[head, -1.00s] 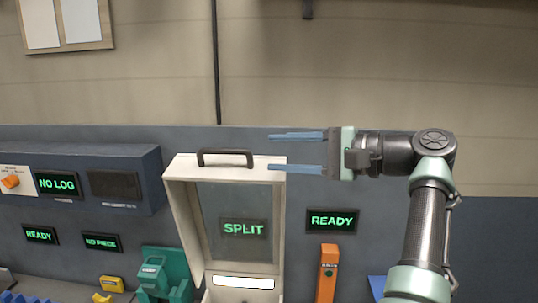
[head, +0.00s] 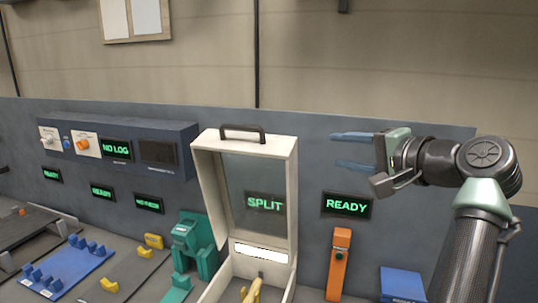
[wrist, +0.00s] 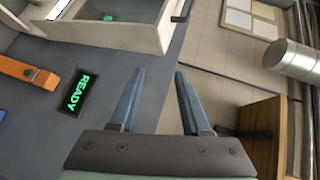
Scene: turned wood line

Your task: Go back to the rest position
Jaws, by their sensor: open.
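My gripper (head: 352,150) is in the upper right of the head view, raised in front of the back panel, with its two blue fingers pointing left. The fingers are apart and nothing is between them. In the wrist view my gripper (wrist: 155,85) also shows its two fingers spread and empty. The white hooded box (head: 207,141) with a dark handle (head: 243,130) stands to the left of the fingertips, apart from them. Its clear window shows a SPLIT display (head: 265,202) behind.
A READY display (head: 346,205) and an orange post (head: 339,262) are below my gripper. A green fixture (head: 193,245), a blue rack (head: 66,268) and small yellow pieces (head: 110,285) are on the bench at left. A blue block (head: 401,284) is at lower right.

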